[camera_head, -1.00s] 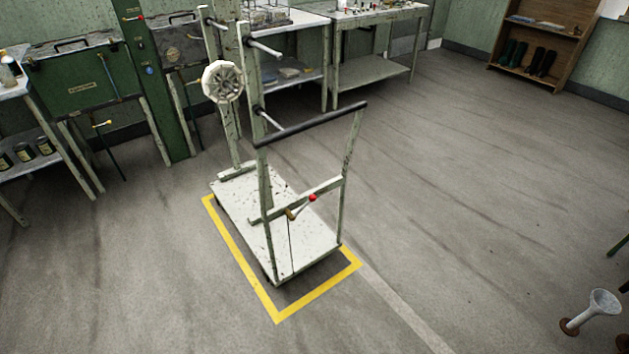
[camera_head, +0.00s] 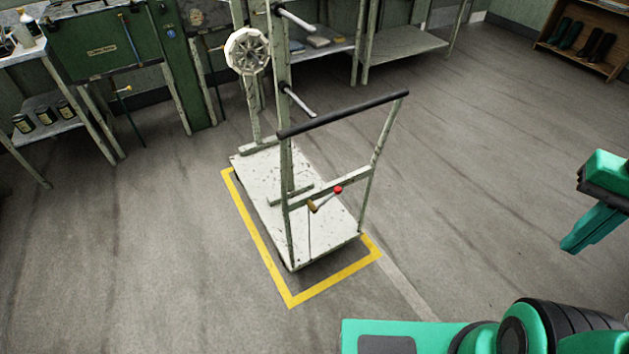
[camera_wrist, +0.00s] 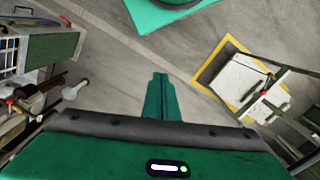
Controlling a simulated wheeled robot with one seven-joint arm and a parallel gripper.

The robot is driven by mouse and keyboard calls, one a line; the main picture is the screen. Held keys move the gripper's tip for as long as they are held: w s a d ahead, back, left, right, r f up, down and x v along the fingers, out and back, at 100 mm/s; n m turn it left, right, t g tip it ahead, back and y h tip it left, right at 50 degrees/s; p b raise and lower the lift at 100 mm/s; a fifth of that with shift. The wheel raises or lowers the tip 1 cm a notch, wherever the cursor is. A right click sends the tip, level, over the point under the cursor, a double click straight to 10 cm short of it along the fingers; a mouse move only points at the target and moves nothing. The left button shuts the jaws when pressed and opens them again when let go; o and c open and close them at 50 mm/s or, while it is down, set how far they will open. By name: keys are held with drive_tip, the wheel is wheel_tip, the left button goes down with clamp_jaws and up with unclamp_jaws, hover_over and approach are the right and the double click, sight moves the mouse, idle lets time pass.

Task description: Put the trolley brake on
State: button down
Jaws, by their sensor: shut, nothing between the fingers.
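The trolley (camera_head: 335,234) has a pale worn deck and a black push bar (camera_head: 345,113). It stands upright inside a yellow floor outline. Its brake lever (camera_head: 326,198), with a red knob (camera_head: 338,189), sits on the crossbar below the push bar. The lever slants up to the right from a brass-coloured pivot, and a thin rod hangs below. My gripper (camera_head: 573,246) is at the right edge, well apart from the trolley. In the wrist view its green fingers (camera_wrist: 160,78) are together and empty. The trolley (camera_wrist: 238,82) and red knob (camera_wrist: 264,92) show there at the right.
A yellow floor outline (camera_head: 262,240) surrounds the trolley base. Green cabinets (camera_head: 100,45) and benches line the back wall. A boot rack (camera_head: 585,40) stands at far right. Floor right of the trolley is clear.

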drive_tip(key=w+a+f+n+t+h, duration=0.1)
drive_tip(key=w+a+f+n, duration=0.1)
drive_tip(key=w+a, duration=0.45)
drive_tip(key=w+a+f+n+h, duration=0.1)
drive_tip(key=w+a+f+n, duration=0.15)
drive_tip(key=w, duration=0.75)
drive_tip(key=w+a+f+n+t+h, duration=0.1)
drive_tip(key=w+a+f+n, duration=0.1)
drive_tip(key=w+a, duration=0.5)
drive_tip(key=w+a+f+n, duration=0.1)
drive_tip(key=a+f, duration=0.3)
drive_tip(key=a, duration=0.4)
drive_tip(key=w+a+f+n+t+y, duration=0.1)
drive_tip(key=w+a+f, duration=0.3)
drive_tip(key=a, duration=0.5)
drive_tip(key=w+a+f+n+t, duration=0.1)
drive_tip(key=w+a+f+n, duration=0.1)
drive_tip(key=a+f, duration=0.4)
drive_tip(key=shift+w+a+n, duration=0.4)
drive_tip(key=shift+a+n, duration=0.05)
drive_tip(key=shift+a, duration=0.75)
hover_over(331, 195)
wheel_tip(331, 195, down, 9)
drive_tip(key=shift+f, duration=0.1)
